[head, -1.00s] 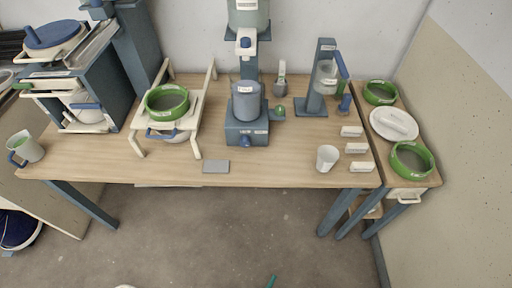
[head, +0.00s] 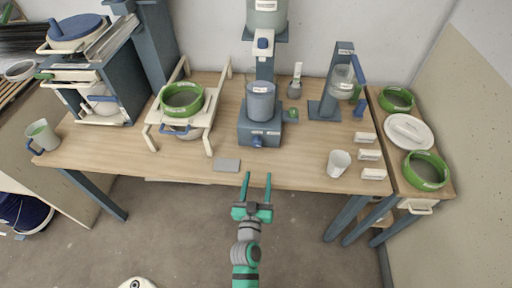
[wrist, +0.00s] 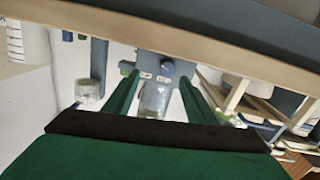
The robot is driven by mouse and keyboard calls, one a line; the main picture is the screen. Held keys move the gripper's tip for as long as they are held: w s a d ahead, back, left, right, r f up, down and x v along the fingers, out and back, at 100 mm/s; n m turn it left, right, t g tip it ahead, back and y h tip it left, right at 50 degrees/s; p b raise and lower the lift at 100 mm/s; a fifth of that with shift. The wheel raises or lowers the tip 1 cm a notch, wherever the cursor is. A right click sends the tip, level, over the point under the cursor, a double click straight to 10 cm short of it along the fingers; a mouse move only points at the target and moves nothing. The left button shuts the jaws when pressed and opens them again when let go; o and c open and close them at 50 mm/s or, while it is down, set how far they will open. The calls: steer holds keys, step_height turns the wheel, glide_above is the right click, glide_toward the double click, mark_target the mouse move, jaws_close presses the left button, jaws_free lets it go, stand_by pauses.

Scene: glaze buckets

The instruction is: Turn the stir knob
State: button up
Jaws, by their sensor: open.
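A blue stand mixer-like machine (head: 260,128) stands at the back middle of the table with a grey-blue bucket (head: 261,100) on its base. A blue round knob (head: 257,141) is on the base's front and a green knob (head: 292,114) on its right side; I cannot read which label says stir. My gripper (head: 257,176) is open and empty, in front of the table's front edge, pointing at the machine and apart from it. In the wrist view, which looks upside down, the blue knob (wrist: 167,67) shows between the fingers (wrist: 159,78), beyond them.
A grey plate (head: 226,165) lies near the front edge, left of the gripper. A white cup (head: 338,163) and labelled white blocks (head: 370,155) are to the right. A cream rack (head: 206,125) with a green-rimmed sieve (head: 182,99) stands left. The wood before the machine is clear.

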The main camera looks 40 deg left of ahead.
mark_target(256, 145)
steer(key=a, duration=0.1)
steer(key=w+a+r, duration=0.1)
steer(key=a, duration=0.1)
steer(key=shift+w+a+r, duration=0.2)
steer(key=shift+w+a, duration=0.05)
steer(key=shift+w, duration=0.05)
steer(key=x, duration=1)
steer(key=shift+w+a, duration=0.15)
steer(key=shift+a, duration=0.05)
steer(key=c, duration=1)
steer(key=shift+n, duration=1.7)
steer(key=shift+c, duration=0.2)
steer(key=o, duration=1)
steer(key=shift+o, duration=0.2)
